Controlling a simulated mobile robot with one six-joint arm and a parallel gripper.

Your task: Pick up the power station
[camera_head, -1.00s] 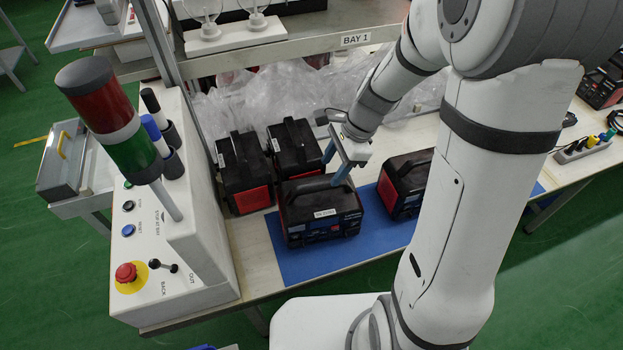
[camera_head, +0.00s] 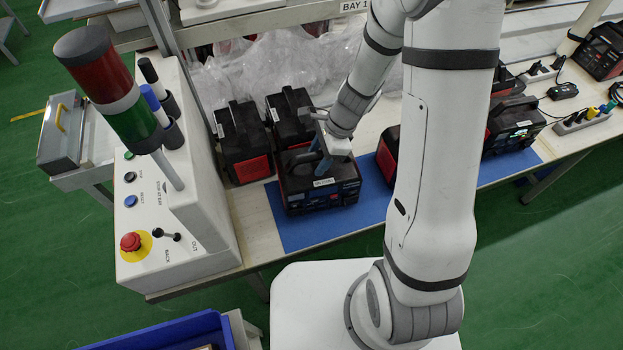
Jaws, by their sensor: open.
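A black power station (camera_head: 320,190) with a white label on its front edge stands upright on the blue mat (camera_head: 290,232). My gripper (camera_head: 320,158), with blue fingers, is open and low at the top of this power station, by its carry handle. I cannot tell whether the fingers touch the handle, since the wrist and fingers partly cover it. Two more black and red power stations (camera_head: 243,142) (camera_head: 291,118) stand behind it to the left. Another (camera_head: 387,154) is partly hidden behind my arm, and one (camera_head: 512,124) stands at the mat's right end.
A control box (camera_head: 178,222) with a signal tower (camera_head: 108,88) stands close on the left. Crumpled clear plastic (camera_head: 250,75) lies behind the power stations. A power strip (camera_head: 584,122) and another unit (camera_head: 600,52) are at the right. A blue bin (camera_head: 170,332) is at the lower left.

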